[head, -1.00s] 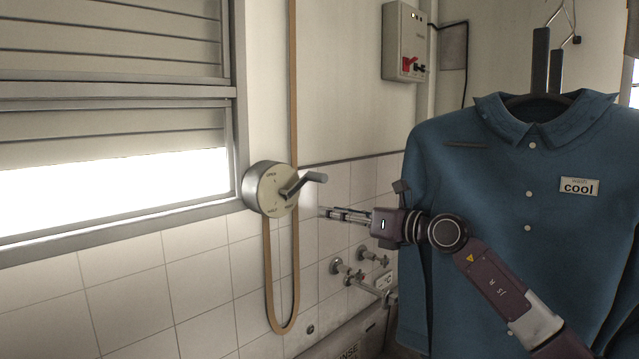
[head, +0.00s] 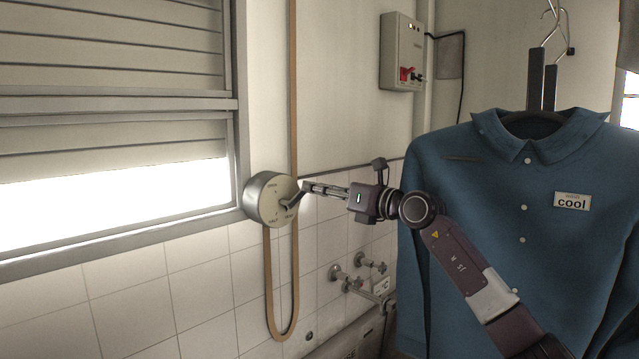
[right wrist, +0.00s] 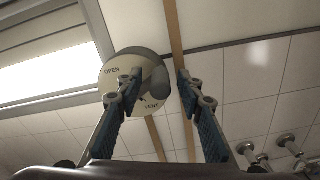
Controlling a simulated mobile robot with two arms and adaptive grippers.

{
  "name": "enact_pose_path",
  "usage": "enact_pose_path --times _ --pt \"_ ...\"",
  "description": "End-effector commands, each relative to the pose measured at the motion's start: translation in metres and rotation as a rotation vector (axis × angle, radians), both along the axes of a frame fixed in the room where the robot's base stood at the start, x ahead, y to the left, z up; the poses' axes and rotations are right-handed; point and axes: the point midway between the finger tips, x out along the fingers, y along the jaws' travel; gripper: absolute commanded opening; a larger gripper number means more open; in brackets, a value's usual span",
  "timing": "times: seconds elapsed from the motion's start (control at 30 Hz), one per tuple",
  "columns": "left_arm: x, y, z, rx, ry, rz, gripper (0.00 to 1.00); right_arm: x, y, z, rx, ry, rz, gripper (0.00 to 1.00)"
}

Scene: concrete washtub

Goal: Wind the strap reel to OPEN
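The strap reel (head: 263,196) is a round drum with a pale face on the wall beside the window, with OPEN printed near the top of its face. Its grey crank (head: 291,203) points to the right and slightly up, its grip partly hidden by my right gripper (head: 306,188). In the right wrist view the reel face (right wrist: 117,92) shows OPEN and VENT, and the dark grip (right wrist: 158,82) lies between the fingertips of my right gripper (right wrist: 160,80). The fingers are apart, with a gap at the right finger. My left gripper is not in view.
A tan strap (head: 294,90) runs down the wall and loops below the reel. The window shutter (head: 110,140) is partly raised. Taps (head: 345,278) are below, a switch box (head: 402,52) above. A blue shirt (head: 500,230) hangs at the right, behind my arm.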

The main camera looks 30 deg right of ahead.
Motion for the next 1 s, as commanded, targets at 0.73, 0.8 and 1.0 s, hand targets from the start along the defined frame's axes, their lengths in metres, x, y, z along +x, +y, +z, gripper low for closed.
enact_pose_path --times 0.73,0.8,1.0 --pt "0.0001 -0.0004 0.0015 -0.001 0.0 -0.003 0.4 0.0038 0.001 -0.0003 0.0 -0.001 -0.001 0.0" --pt "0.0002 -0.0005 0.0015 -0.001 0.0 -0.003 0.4 0.0038 0.0009 -0.0003 0.0 -0.001 -0.001 0.0" --pt "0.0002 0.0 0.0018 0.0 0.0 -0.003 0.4 0.0038 0.0021 -0.0006 0.003 0.001 -0.001 0.0"
